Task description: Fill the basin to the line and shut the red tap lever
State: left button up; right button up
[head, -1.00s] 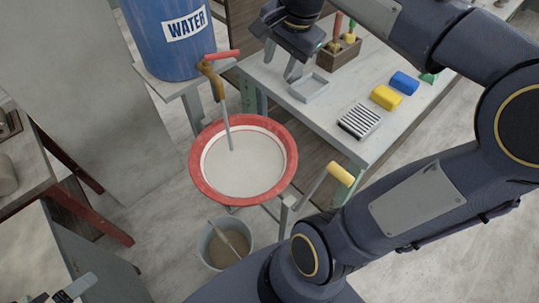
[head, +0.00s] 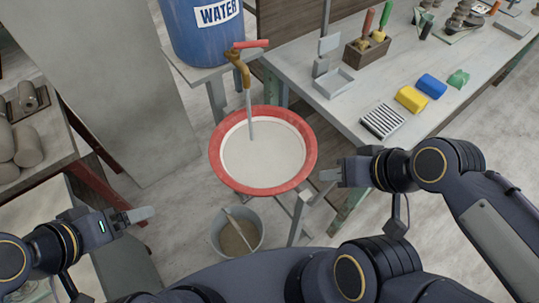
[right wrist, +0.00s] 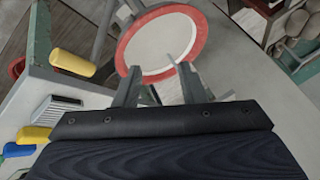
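The red tap lever (head: 251,44) sits on the brass tap (head: 238,68) below the blue water barrel (head: 190,45). A grey-blue stream (head: 250,112) runs from the tap into the basin (head: 311,165), which has a red rim and a pale inside. I cannot make out the fill line or the exact water level. My right gripper (head: 330,174) is empty, just right of the basin rim; its fingers stand apart in the right wrist view (right wrist: 156,82), with the basin (right wrist: 203,38) beyond them. My left gripper (head: 143,214) is at lower left, away from the basin; its finger gap is unclear.
A bucket (head: 216,238) stands below the basin. The right-hand table (head: 345,108) holds a grey tray (head: 334,84), a tool box (head: 367,51), a ribbed block (head: 383,122) and coloured blocks. A yellow handle (right wrist: 72,63) shows in the right wrist view. Shelves (head: 45,130) stand at left.

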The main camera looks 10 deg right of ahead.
dwell(0.4)
jog(key=c, duration=0.5)
jog(key=shift+w+r, duration=0.1)
jog(key=shift+w, duration=0.05)
jog(key=shift+c, duration=0.9)
jog(key=w+r+n+b, duration=0.1)
jog(key=w+r+n, duration=0.1)
jog(key=w, duration=0.1)
jog(key=w+r+n+b, duration=0.1)
jog(key=w+r+n, duration=0.1)
jog(key=w+n, duration=0.1)
jog(key=w+r+n+b, duration=0.1)
jog(key=w+r+n, duration=0.2)
jog(key=w, duration=0.2)
jog(key=shift+w+d+b, duration=0.15)
jog(key=shift+w+b, duration=0.1)
jog(key=shift+b, duration=0.05)
grip_shut()
jog(key=n+t, duration=0.1)
jog(key=n, duration=0.8)
send_near(251, 44)
notch_tip(251, 44, down, 7)
jog(key=w, duration=0.2)
jog(key=shift+w+a+y, duration=0.15)
jog(key=shift+a+y, duration=0.15)
jog(key=shift+y, duration=0.1)
